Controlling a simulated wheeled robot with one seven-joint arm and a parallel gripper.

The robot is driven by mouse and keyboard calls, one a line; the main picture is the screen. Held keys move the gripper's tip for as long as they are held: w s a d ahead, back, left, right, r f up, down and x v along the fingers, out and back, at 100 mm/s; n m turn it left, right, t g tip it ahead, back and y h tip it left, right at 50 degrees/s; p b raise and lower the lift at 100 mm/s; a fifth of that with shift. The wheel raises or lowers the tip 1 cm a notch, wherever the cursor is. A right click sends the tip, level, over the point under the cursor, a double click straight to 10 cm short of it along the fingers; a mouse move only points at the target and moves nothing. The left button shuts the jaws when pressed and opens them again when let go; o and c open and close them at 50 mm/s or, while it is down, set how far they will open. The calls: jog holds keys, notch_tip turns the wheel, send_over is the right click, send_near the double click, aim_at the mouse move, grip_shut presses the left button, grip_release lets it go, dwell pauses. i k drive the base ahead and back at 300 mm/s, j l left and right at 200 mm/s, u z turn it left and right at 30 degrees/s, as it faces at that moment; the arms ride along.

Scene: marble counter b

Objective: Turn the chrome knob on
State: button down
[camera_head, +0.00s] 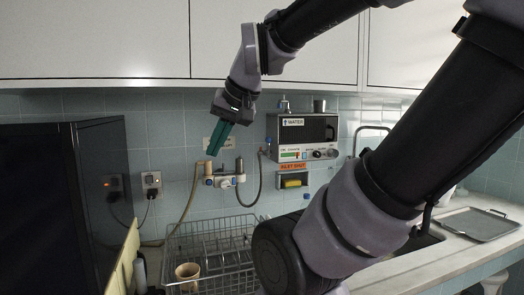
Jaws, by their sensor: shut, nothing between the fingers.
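A wall-mounted water unit (308,130) with a dark front and a "WATER" label hangs on the tiled wall, right of the picture's middle. A small round chrome knob (317,154) sits on its lower control strip, beside a small display. Which way the knob is turned is too small to tell. My gripper (212,152), with teal fingers, points down to the left of the unit, well apart from the knob in the picture. Its fingers are shut and hold nothing.
Pipes and a valve (224,180) are on the wall below my gripper. A wire dish rack (212,250) holding a beige cup (187,275) stands on the counter. A dark cabinet (62,205) fills the left. My arm crosses the right side, before the sink.

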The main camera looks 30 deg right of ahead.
aim_at(333, 153)
jog(key=k+l+z, duration=0.1)
jog(key=z, duration=1.4)
